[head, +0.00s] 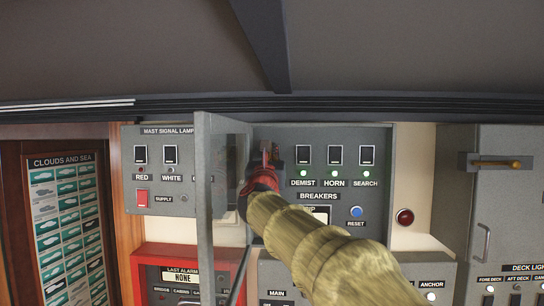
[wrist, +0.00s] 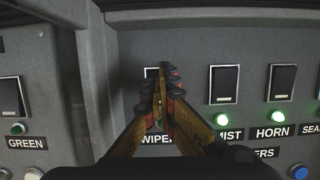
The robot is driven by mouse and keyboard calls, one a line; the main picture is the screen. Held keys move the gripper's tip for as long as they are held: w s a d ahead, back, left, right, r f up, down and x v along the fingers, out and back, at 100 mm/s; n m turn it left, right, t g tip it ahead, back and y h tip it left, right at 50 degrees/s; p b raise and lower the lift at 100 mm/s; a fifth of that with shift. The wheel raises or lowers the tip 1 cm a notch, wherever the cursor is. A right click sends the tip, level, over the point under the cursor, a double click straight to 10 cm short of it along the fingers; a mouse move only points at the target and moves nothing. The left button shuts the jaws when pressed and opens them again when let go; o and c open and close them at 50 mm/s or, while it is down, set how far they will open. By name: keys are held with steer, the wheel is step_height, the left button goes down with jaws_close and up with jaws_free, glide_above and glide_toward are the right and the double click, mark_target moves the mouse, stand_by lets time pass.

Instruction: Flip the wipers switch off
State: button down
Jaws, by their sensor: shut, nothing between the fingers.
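The wipers switch (wrist: 150,73) is in the wrist view, at the left of a row of black rocker switches on the grey breakers panel (head: 376,143). Only its upper edge shows; my fingers cover the rest, so its position cannot be told. Its label (wrist: 155,139) is partly covered too. My gripper (wrist: 162,72) is shut and empty, its red-and-black fingertips together right in front of this switch. Whether they touch it cannot be told. In the head view my gripper (head: 264,165) and arm hide the wipers switch.
An open cabinet door (head: 204,210) stands out close to the left of my gripper. The demist switch (head: 304,154), horn switch (head: 335,155) and search switch (head: 366,155) are to the right, with green lamps lit. A blue reset button (head: 356,212) is below.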

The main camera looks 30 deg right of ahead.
stand_by(0.4)
steer(key=b+v, duration=0.3)
steer(key=v, duration=0.3)
steer(key=shift+s+a+f, duration=0.15)
steer(key=shift+s+a, duration=0.1)
steer(key=shift+s, duration=0.05)
stand_by(0.4)
stand_by(0.4)
